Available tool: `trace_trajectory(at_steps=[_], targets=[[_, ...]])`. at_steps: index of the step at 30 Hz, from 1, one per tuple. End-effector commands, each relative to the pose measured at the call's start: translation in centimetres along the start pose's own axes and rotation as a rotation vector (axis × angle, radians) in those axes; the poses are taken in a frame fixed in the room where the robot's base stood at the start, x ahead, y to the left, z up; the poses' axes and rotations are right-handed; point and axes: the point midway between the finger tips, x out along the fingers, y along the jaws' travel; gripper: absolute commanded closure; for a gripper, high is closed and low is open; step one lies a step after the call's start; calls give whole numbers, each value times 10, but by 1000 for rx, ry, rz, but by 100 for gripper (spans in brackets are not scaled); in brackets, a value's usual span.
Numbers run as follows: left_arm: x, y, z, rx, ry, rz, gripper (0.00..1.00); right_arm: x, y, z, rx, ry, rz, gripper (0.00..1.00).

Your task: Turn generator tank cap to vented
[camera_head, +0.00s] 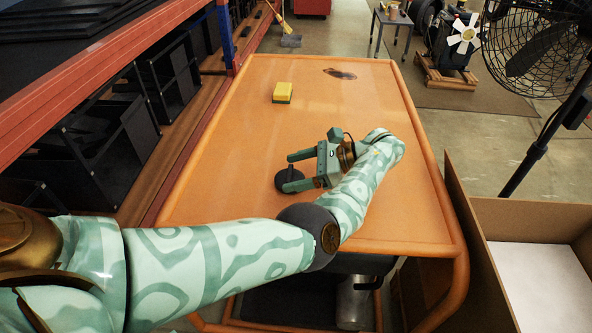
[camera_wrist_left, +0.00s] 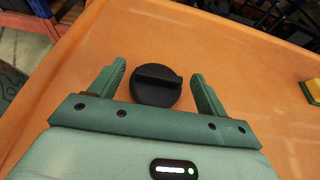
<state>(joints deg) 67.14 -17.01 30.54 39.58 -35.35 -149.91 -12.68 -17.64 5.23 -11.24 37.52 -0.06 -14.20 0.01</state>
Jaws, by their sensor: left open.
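The black round tank cap (camera_wrist_left: 157,86) with a raised grip bar shows in the left wrist view, between the two fingers of my left gripper (camera_wrist_left: 160,82). There is a gap on each side, so the fingers do not touch it. In the head view the same cap (camera_head: 287,174) sits on the orange cart top, between the fingertips of my left gripper (camera_head: 288,172), which is open. The grip bar lies roughly crosswise in the wrist view. No vent marking can be read. My right gripper is in neither view.
A yellow and green sponge (camera_head: 283,92) lies on the orange cart (camera_head: 220,150), with a dark patch (camera_head: 340,74) farther back. Shelving stands along the left. A cardboard box (camera_head: 530,215) and a black fan (camera_head: 540,50) stand at the right.

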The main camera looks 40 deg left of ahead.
Motion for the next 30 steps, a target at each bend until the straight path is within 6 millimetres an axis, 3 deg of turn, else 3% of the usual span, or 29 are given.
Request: trace_trajectory(at_steps=[5,12,30], targets=[[-28,-1,-7,6,2,-1,24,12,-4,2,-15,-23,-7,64],[-64,-1,-6,5,0,1,24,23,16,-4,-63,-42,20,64],[-71,0,0,0,-1,0,24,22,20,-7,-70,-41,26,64]])
